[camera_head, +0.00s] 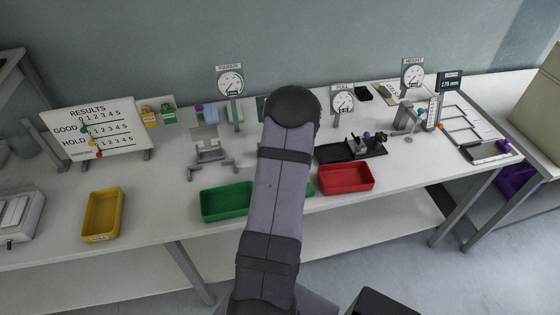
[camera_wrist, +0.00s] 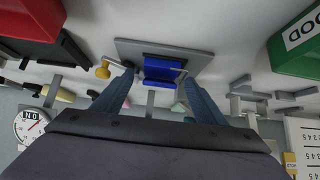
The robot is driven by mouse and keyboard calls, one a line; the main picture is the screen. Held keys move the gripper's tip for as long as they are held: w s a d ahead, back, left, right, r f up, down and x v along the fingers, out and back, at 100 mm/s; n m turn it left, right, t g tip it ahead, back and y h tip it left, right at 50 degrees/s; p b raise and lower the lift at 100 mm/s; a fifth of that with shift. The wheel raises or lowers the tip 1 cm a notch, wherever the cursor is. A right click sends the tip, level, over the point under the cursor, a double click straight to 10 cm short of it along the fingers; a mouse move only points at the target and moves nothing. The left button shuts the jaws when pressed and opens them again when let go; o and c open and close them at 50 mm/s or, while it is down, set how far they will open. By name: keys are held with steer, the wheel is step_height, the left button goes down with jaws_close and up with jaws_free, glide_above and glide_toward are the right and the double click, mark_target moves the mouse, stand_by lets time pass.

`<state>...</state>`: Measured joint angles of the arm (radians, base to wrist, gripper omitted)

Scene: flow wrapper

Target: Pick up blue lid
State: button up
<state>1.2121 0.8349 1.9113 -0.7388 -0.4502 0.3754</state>
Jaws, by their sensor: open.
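A bright blue piece (camera_wrist: 160,70), the only strongly blue thing in view and apparently the blue lid, sits on a grey plate fixture (camera_wrist: 198,48) in the wrist view. A dark bar crosses its edge. My gripper (camera_wrist: 157,80) is open, with one finger on each side of the blue piece in the picture. The fingers appear apart from it and nothing is held; I cannot tell the remaining distance. In the head view my arm covers this middle part of the bench, so the gripper and the blue piece are hidden there.
On the white bench (camera_head: 150,205), a green bin (camera_head: 226,214) and a red bin (camera_head: 345,190) flank my arm at the front edge. A yellow bin (camera_head: 103,237) is at left. A dark tray (camera_head: 338,160) stands behind the red bin. Dial gauges (camera_head: 231,83) stand along the back.

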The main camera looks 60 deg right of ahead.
steer(key=c, duration=1.5)
steer(key=shift+s+r, duration=0.1)
steer(key=shift+s+a+r, duration=0.35)
steer(key=shift+a+r, duration=0.05)
steer(key=shift+r, duration=0.1)
steer(key=s+a+r+b, duration=0.1)
steer(key=s+a+r, duration=0.5)
steer(key=s+a, duration=0.3)
steer(key=shift+s+r, duration=0.15)
steer(key=shift+r, duration=0.25)
